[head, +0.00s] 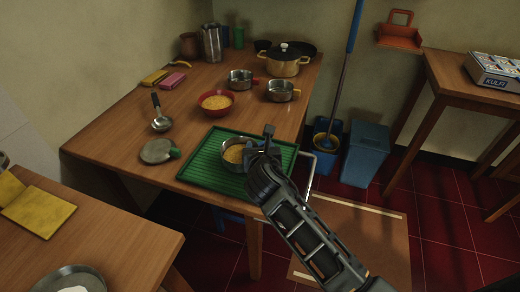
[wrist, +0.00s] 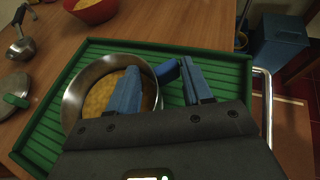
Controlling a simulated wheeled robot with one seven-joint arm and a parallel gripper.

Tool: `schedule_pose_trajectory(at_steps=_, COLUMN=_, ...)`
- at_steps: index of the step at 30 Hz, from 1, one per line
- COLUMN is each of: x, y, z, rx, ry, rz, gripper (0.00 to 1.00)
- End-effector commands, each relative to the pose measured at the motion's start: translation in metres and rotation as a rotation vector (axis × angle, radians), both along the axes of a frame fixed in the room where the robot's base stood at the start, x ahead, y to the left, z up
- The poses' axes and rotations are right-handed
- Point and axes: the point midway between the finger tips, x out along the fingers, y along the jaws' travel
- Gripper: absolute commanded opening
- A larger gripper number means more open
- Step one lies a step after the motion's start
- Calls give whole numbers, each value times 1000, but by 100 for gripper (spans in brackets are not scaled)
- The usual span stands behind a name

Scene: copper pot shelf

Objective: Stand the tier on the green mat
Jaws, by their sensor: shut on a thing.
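The tier (head: 234,153) is a round steel pan with yellow food in it, over the middle of the ribbed green mat (head: 207,163). In the wrist view the tier (wrist: 72,98) looks level, with its blue handle (wrist: 168,71) between my fingers. The green mat (wrist: 228,69) spreads beneath it. My gripper (head: 265,150) is shut on the handle at the tier's right side; it also shows in the wrist view (wrist: 160,85). The tier's near side is hidden by my gripper in the wrist view. I cannot tell whether its base touches the mat.
A grey round lid (head: 156,151) with a green knob lies left of the mat, near a ladle (head: 160,122). A red bowl (head: 216,103) and two steel pans (head: 240,79) (head: 281,91) stand behind. A metal rail (head: 309,172) is at the table's right edge.

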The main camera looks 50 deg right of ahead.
Motion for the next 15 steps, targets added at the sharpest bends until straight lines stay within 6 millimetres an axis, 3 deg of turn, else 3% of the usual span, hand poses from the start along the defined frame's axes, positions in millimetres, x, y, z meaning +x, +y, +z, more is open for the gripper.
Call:
schedule_pose_trajectory(at_steps=11, x=0, y=0, z=-5, rx=0, ry=-1, rz=0, gripper=16)
schedule_pose_trajectory(at_steps=12, x=0, y=0, z=-5, rx=0, ry=-1, rz=0, gripper=54)
schedule_pose_trajectory(at_steps=15, x=0, y=0, z=-5, rx=1, ry=-1, rz=0, gripper=63)
